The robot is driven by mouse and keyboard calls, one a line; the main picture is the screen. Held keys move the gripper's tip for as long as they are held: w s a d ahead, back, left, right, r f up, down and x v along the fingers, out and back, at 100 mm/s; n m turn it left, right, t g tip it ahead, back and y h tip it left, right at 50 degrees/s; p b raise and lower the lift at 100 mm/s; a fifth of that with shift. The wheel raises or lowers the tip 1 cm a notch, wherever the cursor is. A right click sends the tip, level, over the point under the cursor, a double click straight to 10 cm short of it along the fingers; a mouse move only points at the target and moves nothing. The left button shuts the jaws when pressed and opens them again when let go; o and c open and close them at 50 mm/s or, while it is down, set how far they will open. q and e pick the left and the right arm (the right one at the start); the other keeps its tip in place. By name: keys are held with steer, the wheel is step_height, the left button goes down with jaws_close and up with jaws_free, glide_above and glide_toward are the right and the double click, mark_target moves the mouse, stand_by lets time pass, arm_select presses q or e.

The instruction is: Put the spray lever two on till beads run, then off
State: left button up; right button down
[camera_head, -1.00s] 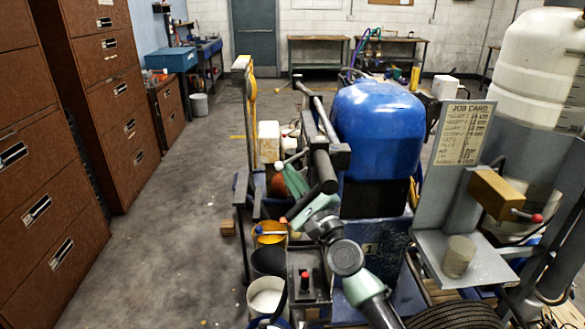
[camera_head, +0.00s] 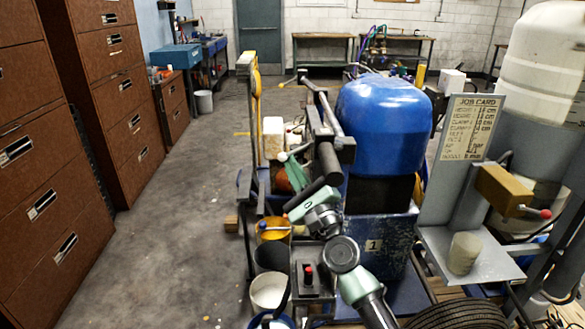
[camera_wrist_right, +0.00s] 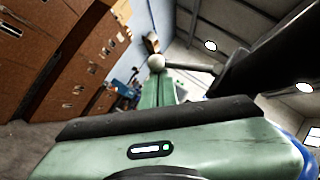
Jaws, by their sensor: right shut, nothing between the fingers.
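My right gripper (camera_head: 290,166) is shut and empty, its pale green fingers pointing up beside a white ball knob (camera_head: 282,157) on the machine's left side. In the right wrist view the fingers (camera_wrist_right: 160,80) end just below the white knob (camera_wrist_right: 156,62), whose dark rod runs right. I cannot tell whether they touch it. Other levers are one with a blue knob (camera_head: 261,226) above a yellow bucket and one with a red knob (camera_head: 544,214) at right. No number two is readable; a plate reads 1 (camera_head: 373,246). No beads show. My left gripper is not in view.
A blue tank (camera_head: 383,125) stands behind my right arm. A job card (camera_head: 470,127) is on a grey upright at right, above a pale cup (camera_head: 464,253). Buckets (camera_head: 268,291) stand lower left of the arm. Brown cabinets (camera_head: 120,90) line the left; the floor (camera_head: 185,245) between is mostly clear.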

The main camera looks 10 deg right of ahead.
mark_target(281, 154)
steer(key=m, duration=0.1)
steer(key=a+m+t+h+b, duration=0.1)
steer(key=shift+w+r+m, duration=0.1)
steer(key=shift+r+m, duration=0.2)
steer(key=shift+r, duration=0.3)
steer(key=shift+w+a+r, duration=0.1)
steer(key=shift+a+r, duration=0.25)
steer(key=shift+r, duration=0.25)
steer(key=shift+a+r+p, duration=0.25)
steer(key=shift+r+p, duration=0.75)
steer(key=shift+a, duration=0.1)
steer(key=shift+f, duration=0.25)
steer(key=b+v, duration=0.1)
steer(key=v, duration=0.6)
steer(key=shift+s+b, duration=0.3)
steer(key=shift+s, duration=0.1)
